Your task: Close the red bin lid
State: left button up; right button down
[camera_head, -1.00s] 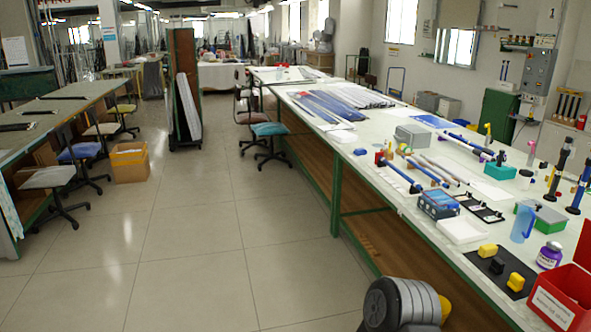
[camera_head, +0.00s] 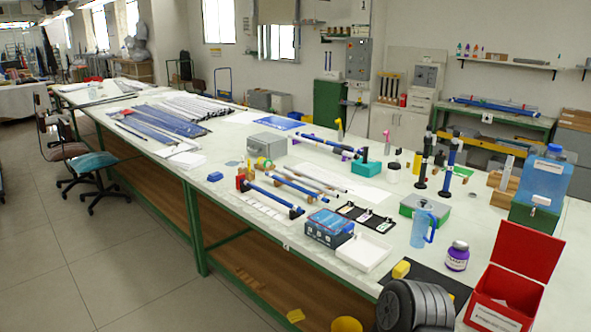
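The red bin (camera_head: 505,297) stands at the front right corner of the worktable in the head view, with a white label on its front. Its red lid (camera_head: 527,249) is open and stands up, tilted back at the rear of the bin. The inside is partly visible, with something pale in it. Neither of my grippers shows in the view. A dark grey ribbed rounded part at the bottom edge looks like part of my own arm, left of the bin.
A blue jug (camera_head: 423,229), a green box (camera_head: 425,208) and a water dispenser (camera_head: 546,185) stand behind. Open floor lies left of the table.

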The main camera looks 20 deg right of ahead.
aim_at(533, 254)
jog(key=i+l+z, duration=0.15)
jog(key=i+z, duration=0.15)
jog(key=z, duration=0.15)
jog(key=i+z, duration=0.3)
jog(key=z, duration=0.2)
jog(key=i+z, duration=0.3)
jog(key=z, duration=0.15)
